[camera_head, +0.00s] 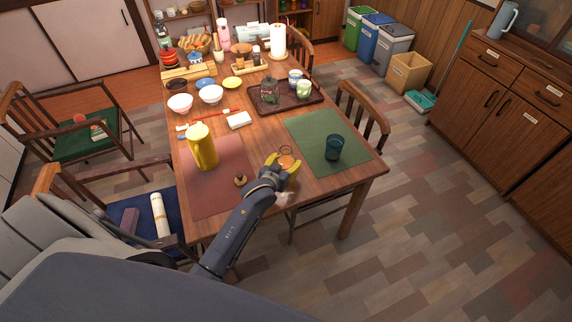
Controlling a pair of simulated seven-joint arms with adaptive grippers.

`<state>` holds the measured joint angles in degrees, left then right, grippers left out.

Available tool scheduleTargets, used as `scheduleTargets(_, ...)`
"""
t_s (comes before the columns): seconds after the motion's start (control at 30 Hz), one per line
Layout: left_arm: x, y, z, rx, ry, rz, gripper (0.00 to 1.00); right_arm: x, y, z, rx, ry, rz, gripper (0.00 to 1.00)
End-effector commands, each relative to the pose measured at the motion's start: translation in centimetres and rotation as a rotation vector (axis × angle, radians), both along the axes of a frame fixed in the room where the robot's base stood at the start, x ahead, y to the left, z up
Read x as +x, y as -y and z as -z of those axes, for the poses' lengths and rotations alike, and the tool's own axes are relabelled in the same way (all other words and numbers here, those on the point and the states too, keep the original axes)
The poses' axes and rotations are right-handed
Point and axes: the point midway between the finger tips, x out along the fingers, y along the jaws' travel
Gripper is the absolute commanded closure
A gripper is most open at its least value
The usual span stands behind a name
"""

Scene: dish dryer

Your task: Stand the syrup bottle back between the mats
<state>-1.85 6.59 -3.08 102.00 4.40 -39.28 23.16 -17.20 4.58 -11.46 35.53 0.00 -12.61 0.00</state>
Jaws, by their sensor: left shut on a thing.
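My left gripper (284,171) is over the near side of the table, at the gap between the red mat (207,200) and the green mat (305,125). Its yellow fingers are shut around a small amber, round-topped thing, which looks like the syrup bottle (287,161). The fingers hide most of it. I cannot tell whether its base touches the table or whether it is quite upright. My right gripper is not in view.
A yellow pitcher (201,148) and a small brown item (240,180) are on the red mat. A dark teal cup (333,148) is on the green mat. A brown tray (262,108) with a teapot lies behind. Chairs surround the table.

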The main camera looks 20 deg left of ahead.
Motion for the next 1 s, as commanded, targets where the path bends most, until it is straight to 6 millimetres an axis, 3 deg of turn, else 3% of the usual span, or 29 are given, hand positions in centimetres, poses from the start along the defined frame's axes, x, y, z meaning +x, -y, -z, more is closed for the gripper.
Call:
scheduleTargets(0.57,0.05,0.03,0.79,-0.001,0.003,0.001,0.87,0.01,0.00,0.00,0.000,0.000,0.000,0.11)
scheduleTargets(0.6,0.01,0.02,0.88,0.000,0.001,0.000,0.35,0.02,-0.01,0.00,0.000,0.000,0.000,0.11)
scheduleTargets(0.8,0.00,0.01,0.88,0.000,0.001,0.000,0.14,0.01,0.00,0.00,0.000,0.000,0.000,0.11)
scheduleTargets(1.0,0.01,0.01,0.86,0.000,0.001,0.000,0.14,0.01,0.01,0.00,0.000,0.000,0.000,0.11)
